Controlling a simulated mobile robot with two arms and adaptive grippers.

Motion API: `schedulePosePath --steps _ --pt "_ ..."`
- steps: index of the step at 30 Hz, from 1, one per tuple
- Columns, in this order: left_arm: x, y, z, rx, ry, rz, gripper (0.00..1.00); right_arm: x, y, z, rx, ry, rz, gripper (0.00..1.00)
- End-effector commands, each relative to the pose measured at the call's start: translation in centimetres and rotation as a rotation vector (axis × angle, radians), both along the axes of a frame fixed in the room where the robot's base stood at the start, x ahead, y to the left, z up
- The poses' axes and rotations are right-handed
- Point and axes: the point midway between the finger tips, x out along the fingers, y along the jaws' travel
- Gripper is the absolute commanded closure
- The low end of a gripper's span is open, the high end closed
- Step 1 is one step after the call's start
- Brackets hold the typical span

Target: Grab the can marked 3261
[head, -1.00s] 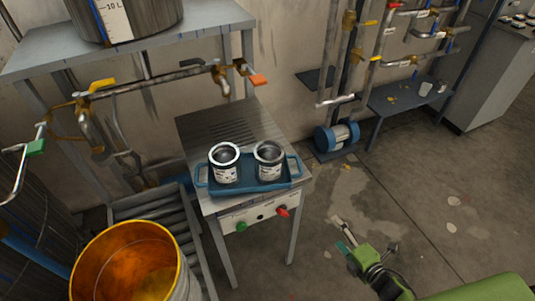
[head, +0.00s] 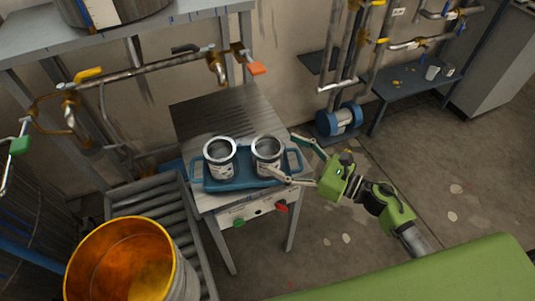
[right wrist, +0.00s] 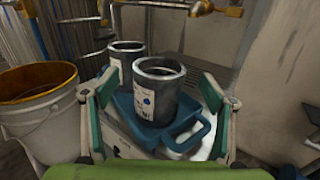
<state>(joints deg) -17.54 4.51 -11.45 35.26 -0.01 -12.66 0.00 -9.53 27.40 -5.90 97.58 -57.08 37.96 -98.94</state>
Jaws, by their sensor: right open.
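Two open-topped cans with white labels stand upright on a blue tray (head: 238,184) on a metal table. The left can (head: 220,160) and the right can (head: 267,157) look alike, and their label numbers are too small to read. My right gripper (head: 291,160) is open at the right can, with one finger on the far side and one on the near side. In the right wrist view the right can (right wrist: 160,92) stands between the spread fingers, with the left can (right wrist: 127,55) behind it. My left gripper is not in view.
The table (head: 205,113) has red and green knobs on its front. A yellow-lined bucket (head: 130,262) and a roller conveyor (head: 150,200) are at the left. Pipes with valves run along the wall. The floor right of the table is open.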

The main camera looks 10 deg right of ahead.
Motion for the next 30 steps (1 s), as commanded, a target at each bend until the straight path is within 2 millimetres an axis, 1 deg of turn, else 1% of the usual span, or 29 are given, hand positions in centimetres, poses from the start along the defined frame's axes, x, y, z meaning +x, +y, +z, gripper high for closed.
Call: schedulePosePath --steps 5,11,15,23,24,26,27,30 --pt "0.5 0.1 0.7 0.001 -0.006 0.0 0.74 0.8 0.9 0.1 0.0 0.0 -0.001 0.23" --pt "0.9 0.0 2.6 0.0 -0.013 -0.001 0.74 2.9 3.0 0.4 0.002 0.001 -0.001 0.23" --pt "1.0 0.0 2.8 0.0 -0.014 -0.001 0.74 3.9 4.0 0.0 0.001 0.001 -0.001 0.23" --pt "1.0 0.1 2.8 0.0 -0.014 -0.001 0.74 4.1 4.3 -0.2 0.0 0.003 -0.001 0.23" --pt "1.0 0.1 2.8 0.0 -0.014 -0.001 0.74 4.1 4.3 -0.2 0.0 0.003 -0.001 0.28" --pt "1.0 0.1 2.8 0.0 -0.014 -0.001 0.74 4.1 4.3 -0.2 0.0 0.003 -0.001 0.43" --pt "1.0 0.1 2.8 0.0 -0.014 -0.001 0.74 4.1 4.3 -0.2 0.0 0.003 -0.001 0.54" --pt "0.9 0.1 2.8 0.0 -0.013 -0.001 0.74 4.1 4.3 -0.2 0.0 0.003 -0.001 0.77"
